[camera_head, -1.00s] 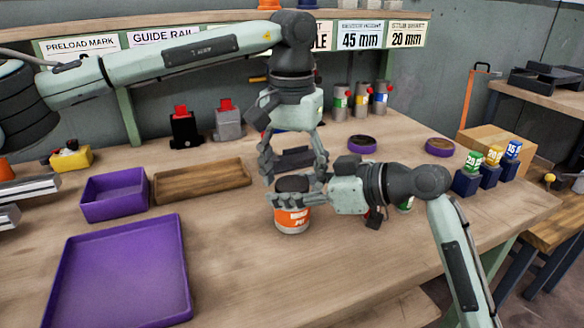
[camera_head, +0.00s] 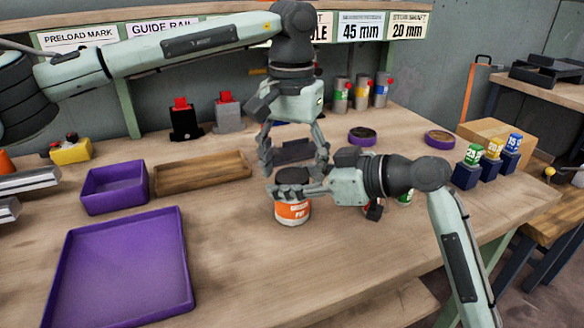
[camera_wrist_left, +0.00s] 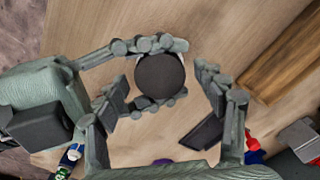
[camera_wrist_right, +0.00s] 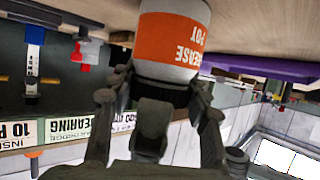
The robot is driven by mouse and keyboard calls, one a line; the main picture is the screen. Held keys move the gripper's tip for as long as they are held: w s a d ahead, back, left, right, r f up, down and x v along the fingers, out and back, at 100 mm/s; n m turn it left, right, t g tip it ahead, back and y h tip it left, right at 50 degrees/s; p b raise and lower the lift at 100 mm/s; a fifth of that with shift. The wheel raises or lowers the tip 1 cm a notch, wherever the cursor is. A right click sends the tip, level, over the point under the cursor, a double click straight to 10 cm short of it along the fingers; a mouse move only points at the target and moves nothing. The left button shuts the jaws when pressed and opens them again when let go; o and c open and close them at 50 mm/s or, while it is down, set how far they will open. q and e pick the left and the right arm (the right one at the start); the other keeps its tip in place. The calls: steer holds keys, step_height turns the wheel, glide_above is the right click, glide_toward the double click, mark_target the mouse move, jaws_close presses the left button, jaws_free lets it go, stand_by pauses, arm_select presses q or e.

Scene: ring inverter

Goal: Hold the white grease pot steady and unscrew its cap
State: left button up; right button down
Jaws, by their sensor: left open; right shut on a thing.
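The white grease pot (camera_head: 292,212) with an orange label stands upright on the workbench. Its dark round cap (camera_head: 292,175) is on top; the left wrist view shows the cap (camera_wrist_left: 160,77) from above. My right gripper (camera_head: 291,191) is shut on the pot from the right, its fingers around the upper part below the cap. The right wrist view shows the pot's label (camera_wrist_right: 172,38) upside down beyond the fingers. My left gripper (camera_head: 293,170) points down over the pot, open. Its fingers stand on either side of the cap, with gaps showing in the left wrist view (camera_wrist_left: 163,92).
A purple tray (camera_head: 65,300) and a smaller purple bin (camera_head: 115,200) lie left, near a wooden tray (camera_head: 200,175). Two purple round dishes (camera_head: 362,137) (camera_head: 440,140) and small bottles (camera_head: 473,165) stand right. The front bench below the pot is clear.

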arm_select(q)
steer(key=shift+r, duration=2.25)
arm_select(e)
steer(key=shift+f, duration=0.1)
steer(key=c, duration=0.7)
jaws_free()
